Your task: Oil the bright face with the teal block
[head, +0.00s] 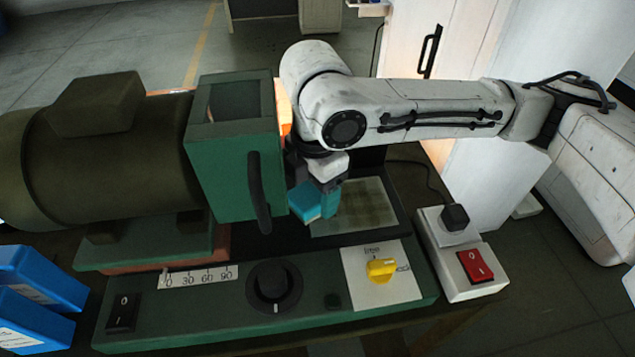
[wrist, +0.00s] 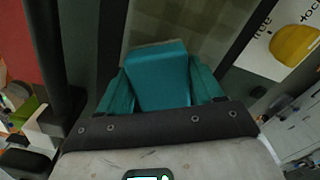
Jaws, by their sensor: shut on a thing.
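The teal block (head: 305,201) is held between the teal fingers of my gripper (head: 320,203). In the wrist view the block (wrist: 158,76) fills the space between the fingers of my gripper (wrist: 160,85), with a paler strip along its far edge. The bright face (head: 360,206) is a flat rectangular plate in a dark surround, pale at its edges and darker olive in mottled streaks across its middle. The block is at the plate's left edge; I cannot tell whether it touches. The face also shows in the wrist view (wrist: 190,22) beyond the block, partly hidden by it.
A green housing with a black handle (head: 258,190) stands close left of my gripper, beside a dark motor (head: 110,150). In front is a green control panel (head: 215,310) with a black dial (head: 274,285) and yellow knob (head: 381,269). A red-switch box (head: 470,268) stands right.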

